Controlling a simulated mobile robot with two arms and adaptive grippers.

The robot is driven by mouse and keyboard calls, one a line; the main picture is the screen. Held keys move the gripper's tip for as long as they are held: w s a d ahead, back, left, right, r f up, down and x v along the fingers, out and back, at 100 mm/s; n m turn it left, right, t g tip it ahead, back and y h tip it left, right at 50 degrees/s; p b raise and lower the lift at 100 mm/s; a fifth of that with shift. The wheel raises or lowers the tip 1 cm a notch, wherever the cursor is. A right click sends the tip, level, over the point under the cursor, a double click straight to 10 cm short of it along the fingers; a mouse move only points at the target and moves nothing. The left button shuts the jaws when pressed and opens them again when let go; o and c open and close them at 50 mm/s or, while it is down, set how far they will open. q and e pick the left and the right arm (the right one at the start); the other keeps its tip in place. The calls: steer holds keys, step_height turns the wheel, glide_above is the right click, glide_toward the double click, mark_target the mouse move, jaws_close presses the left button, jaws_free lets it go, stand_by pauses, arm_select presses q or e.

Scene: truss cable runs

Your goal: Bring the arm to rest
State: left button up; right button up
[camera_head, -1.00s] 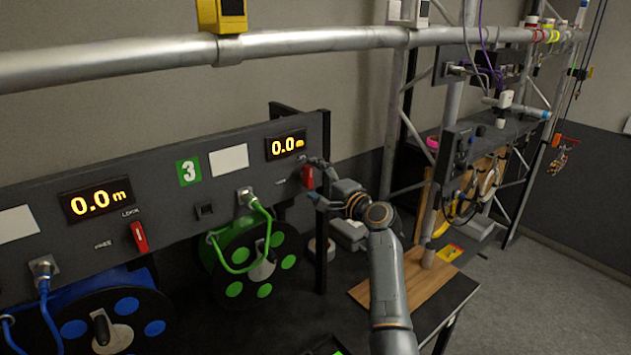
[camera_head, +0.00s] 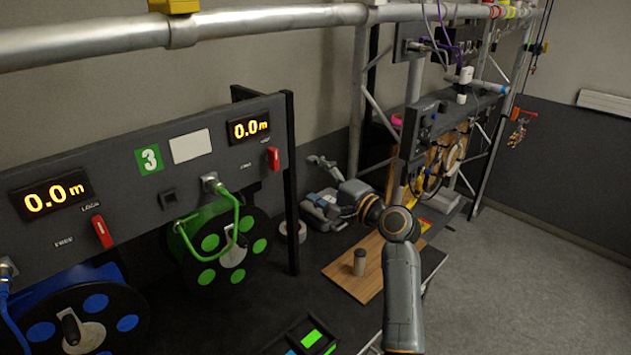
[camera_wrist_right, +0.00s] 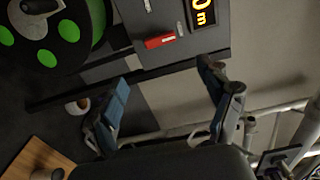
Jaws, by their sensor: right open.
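My right arm comes in from the lower right in the head view. Its gripper (camera_head: 318,178) is open and empty, in front of the back wall, to the right of the dark reel panel's end post. In the right wrist view the two fingers (camera_wrist_right: 165,105) stand well apart with nothing between them. The red lever (camera_head: 273,159) on the panel is to the left of the gripper and apart from it; it also shows in the right wrist view (camera_wrist_right: 160,41). My left gripper is not in view.
The reel panel (camera_head: 110,180) carries displays reading 0.0 m, a green-cable reel (camera_head: 225,245) and a blue one (camera_head: 80,320). A wooden board (camera_head: 345,275) bears a small cylinder (camera_head: 359,262). A truss pipe (camera_head: 270,20) crosses above. Open floor (camera_head: 530,270) lies right.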

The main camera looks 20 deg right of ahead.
stand_by(0.4)
